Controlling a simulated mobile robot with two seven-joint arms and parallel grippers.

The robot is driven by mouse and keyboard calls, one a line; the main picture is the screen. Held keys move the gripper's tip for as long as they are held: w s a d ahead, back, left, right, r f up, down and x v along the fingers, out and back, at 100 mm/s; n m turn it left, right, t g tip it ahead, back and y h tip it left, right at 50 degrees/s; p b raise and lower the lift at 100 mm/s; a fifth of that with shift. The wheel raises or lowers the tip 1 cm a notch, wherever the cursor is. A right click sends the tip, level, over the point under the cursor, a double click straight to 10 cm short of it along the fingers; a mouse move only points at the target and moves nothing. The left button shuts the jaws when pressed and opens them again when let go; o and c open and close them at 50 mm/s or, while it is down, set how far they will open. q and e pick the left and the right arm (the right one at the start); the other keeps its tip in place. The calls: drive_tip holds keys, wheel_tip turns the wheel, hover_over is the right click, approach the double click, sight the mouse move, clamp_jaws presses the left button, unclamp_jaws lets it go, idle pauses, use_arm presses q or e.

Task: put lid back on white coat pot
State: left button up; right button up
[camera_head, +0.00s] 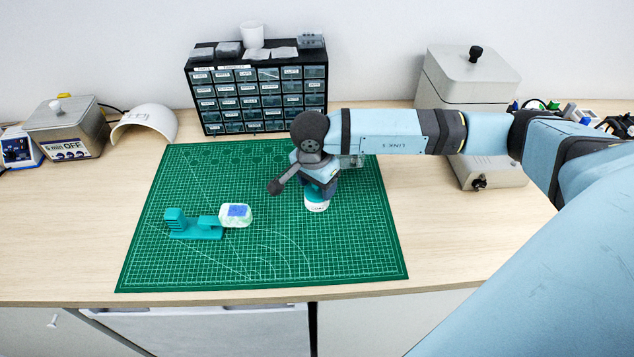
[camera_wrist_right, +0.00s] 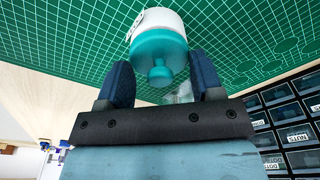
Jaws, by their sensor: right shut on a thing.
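The white coat pot (camera_head: 317,207) stands upright on the green cutting mat, under my right gripper (camera_head: 318,188). In the right wrist view the white pot (camera_wrist_right: 160,19) is at the top, with lettering on its side. The teal lid (camera_wrist_right: 159,46), with a round knob, is at the pot's mouth and lines up with it. My right gripper (camera_wrist_right: 161,82) is shut on the lid, one dark blue finger on each side. Whether the lid is fully seated I cannot tell. My left gripper is not in view.
A teal stand (camera_head: 196,230) with a pale green, blue-topped piece (camera_head: 237,215) is left of the pot on the cutting mat (camera_head: 340,265). A drawer cabinet (camera_head: 257,97) stands behind. Grey boxes (camera_head: 468,78) are at back right. The mat's front is clear.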

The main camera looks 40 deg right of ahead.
drive_tip(key=shift+f+b, duration=0.2)
drive_tip(key=shift+b, duration=0.5)
idle(0.8)
idle(0.3)
drive_tip(key=o, duration=1.2)
drive_tip(key=shift+c, duration=0.2)
drive_tip(key=shift+r, duration=0.15)
drive_tip(key=shift+r+p, duration=1.5)
drive_tip(key=shift+r, duration=1.9)
clamp_jaws()
